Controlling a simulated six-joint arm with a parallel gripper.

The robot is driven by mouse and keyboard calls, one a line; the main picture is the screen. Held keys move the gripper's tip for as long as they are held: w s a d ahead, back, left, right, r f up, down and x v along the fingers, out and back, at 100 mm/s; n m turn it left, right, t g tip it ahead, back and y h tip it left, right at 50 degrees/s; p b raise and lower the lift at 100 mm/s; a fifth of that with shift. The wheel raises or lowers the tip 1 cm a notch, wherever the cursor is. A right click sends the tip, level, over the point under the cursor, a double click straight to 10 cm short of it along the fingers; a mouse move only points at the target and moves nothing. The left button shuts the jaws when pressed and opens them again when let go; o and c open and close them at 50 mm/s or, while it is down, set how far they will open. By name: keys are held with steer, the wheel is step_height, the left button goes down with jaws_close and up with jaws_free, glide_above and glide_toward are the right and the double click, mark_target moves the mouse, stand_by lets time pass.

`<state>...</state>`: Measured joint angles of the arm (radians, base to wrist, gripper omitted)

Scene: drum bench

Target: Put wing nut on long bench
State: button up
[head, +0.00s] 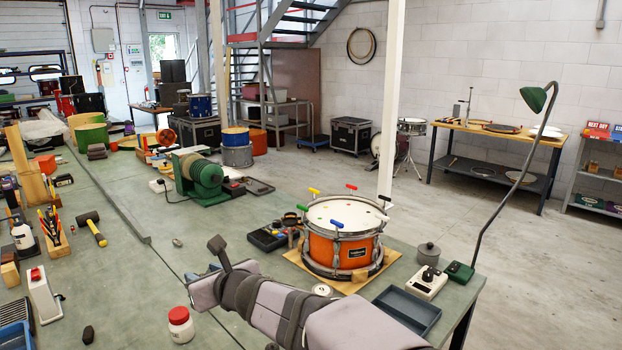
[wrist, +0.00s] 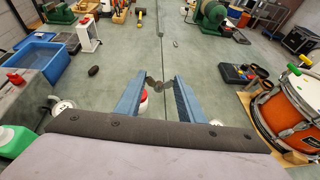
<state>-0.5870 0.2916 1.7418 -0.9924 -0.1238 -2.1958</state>
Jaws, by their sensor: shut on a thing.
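A small dark brownish wing nut (wrist: 154,83) shows between the two blue fingertips of my gripper (wrist: 160,80) in the wrist view. My gripper is shut on it. The long bench (head: 130,275) has a green-grey top and fills the left and middle of the head view; it also lies under the fingers in the wrist view (wrist: 110,70). My gripper is above its near part, and I cannot tell the exact height.
A white jar with a red lid (head: 181,325) stands below my gripper. An orange drum (head: 340,250) on a wooden board stands to the right, near an empty dark tray (head: 407,310). A dark lump (head: 88,335) lies at the left. Bare bench top lies between mallet (head: 95,232) and jar.

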step_height(320, 180, up, 8)
steer(key=p, duration=0.6)
steer(key=shift+d, duration=0.1)
